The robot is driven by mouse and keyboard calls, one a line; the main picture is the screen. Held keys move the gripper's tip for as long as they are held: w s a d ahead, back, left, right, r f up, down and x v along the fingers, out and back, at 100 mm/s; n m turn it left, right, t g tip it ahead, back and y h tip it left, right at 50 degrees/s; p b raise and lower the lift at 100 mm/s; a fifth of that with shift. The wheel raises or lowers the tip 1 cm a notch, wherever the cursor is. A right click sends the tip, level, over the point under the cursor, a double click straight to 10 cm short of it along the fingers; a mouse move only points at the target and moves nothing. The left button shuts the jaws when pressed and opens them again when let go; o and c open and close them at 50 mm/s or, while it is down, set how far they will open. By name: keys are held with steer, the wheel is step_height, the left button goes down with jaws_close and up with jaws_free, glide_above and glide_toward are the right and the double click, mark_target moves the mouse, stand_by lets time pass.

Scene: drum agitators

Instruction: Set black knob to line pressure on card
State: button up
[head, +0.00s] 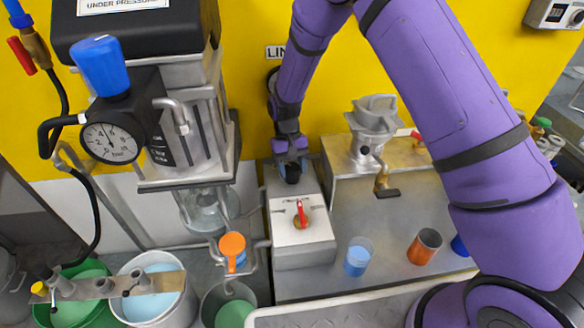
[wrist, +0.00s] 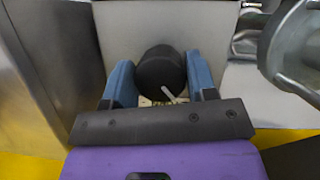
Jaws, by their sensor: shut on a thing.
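The black knob (wrist: 160,70) sits between the two blue fingers of my gripper (wrist: 161,82) in the wrist view, with a pale pointer line on its near side. My gripper (head: 290,168) is shut on the knob, on top of a grey metal box in the head view. The scale around the knob is mostly hidden. A label beginning "LIN" (head: 275,52) on the yellow wall is partly covered by my arm. A round dark gauge below it is mostly hidden too. No readable pressure value on a card shows.
A gauge marked bar (head: 110,142) with a blue cap (head: 101,65) is at left. A red-handled switch (head: 302,213) is on the box front.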

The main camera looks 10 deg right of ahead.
steer(key=o, duration=0.9)
steer(key=shift+r, duration=0.1)
steer(key=v, duration=1)
steer(key=shift+r, duration=0.3)
steer(key=shift+w+r, duration=0.1)
